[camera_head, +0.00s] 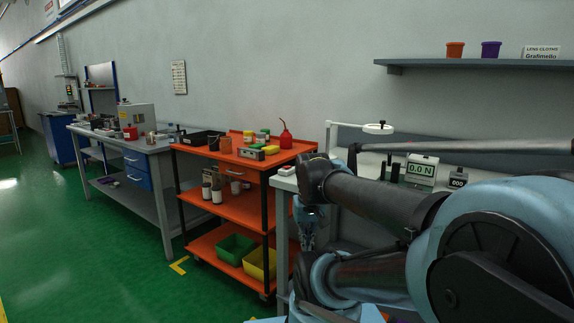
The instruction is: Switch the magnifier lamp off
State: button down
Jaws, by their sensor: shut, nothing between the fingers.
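The magnifier lamp (378,128) has a round white head on a thin white arm, above the bench on the right. I cannot tell from this view whether it is lit, and no switch can be made out. My gripper (308,240) hangs low in front of the bench's left end, partly hidden among my arm's links. It is shut and empty, below and left of the lamp head and well apart from it.
My arm covers much of the bench (285,184). A force gauge (420,170) reading 0.0 N and a small counter (458,179) stand on it. An orange cart (228,208) is close on the left. A shelf (470,64) hangs above. The green floor at left is open.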

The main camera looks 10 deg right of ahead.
jog(key=w+r+m, duration=0.2)
jog(key=w+r, duration=0.7)
jog(key=r, duration=0.3)
notch_tip(320, 180, up, 16)
jog(key=m+g+y, duration=0.1)
jog(key=m+g, duration=0.2)
jog(key=m, duration=0.3)
send_over(287, 167)
jog(key=w+d, duration=0.1)
jog(key=d, duration=0.1)
jog(key=shift+w+r+m, duration=0.3)
jog(key=shift+w+r, duration=0.1)
jog(key=shift+w, duration=0.4)
jog(key=shift+f, duration=0.15)
jog(key=f, duration=0.4)
jog(key=s+a+f, duration=0.1)
jog(key=f, duration=0.8)
jog(key=shift+s+a+f, duration=0.2)
jog(key=shift+s+f, duration=0.05)
jog(key=shift+f, duration=0.05)
jog(key=shift+f, duration=0.1)
